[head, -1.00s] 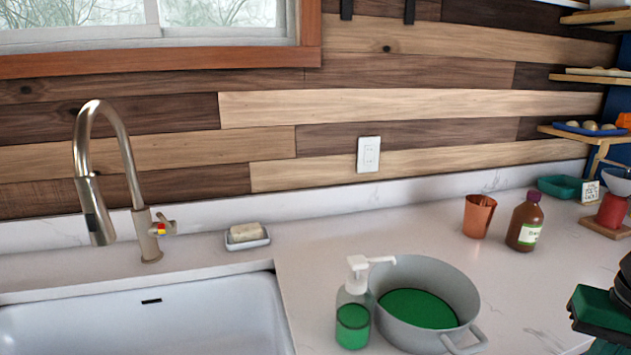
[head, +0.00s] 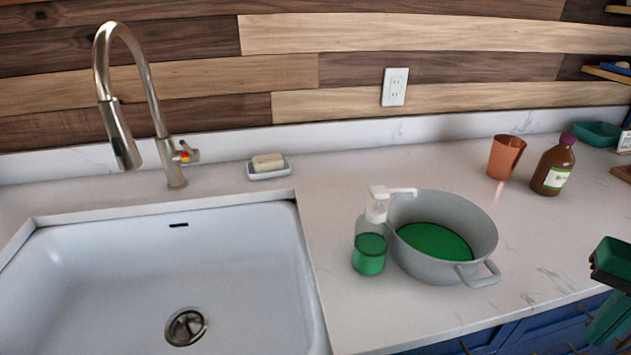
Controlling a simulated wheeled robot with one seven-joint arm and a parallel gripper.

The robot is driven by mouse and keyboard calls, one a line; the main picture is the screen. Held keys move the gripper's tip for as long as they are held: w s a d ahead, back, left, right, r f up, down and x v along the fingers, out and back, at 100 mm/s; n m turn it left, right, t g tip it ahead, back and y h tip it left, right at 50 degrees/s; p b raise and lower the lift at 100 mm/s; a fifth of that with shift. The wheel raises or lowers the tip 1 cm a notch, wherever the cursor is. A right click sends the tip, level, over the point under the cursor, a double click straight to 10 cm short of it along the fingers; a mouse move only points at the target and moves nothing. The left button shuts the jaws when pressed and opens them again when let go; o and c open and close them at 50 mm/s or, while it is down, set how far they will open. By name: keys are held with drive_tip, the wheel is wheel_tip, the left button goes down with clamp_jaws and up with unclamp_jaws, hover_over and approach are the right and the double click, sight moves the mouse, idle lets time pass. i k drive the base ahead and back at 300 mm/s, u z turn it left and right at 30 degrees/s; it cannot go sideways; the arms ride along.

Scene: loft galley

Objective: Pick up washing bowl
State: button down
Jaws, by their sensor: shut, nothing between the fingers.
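The washing bowl (head: 478,228) is a round grey basin on the white counter, right of the sink. A looped handle sticks out at its front right, and its inside bottom is green. A clear pump bottle (head: 369,252) with green liquid and a white pump stands close at its left, covering part of its rim; I cannot tell whether they touch. My gripper (head: 608,318), green and black, is partly in view at the lower right edge. It is shut and empty, in front of the blue cabinets, well right of the bowl and apart from it.
The white sink (head: 110,275) and its tall tap (head: 160,115) are at left. A soap dish (head: 270,172) lies behind the counter's middle. A copper cup (head: 505,158), a brown bottle (head: 553,168) and a teal dish (head: 597,134) stand at back right. Counter right of the bowl is clear.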

sight(440, 238)
drive_tip(key=z, duration=1.5)
drive_tip(key=k, duration=1.25)
drive_tip(key=u, duration=0.9)
drive_tip(key=i, duration=0.5)
drive_tip(key=z, duration=0.05)
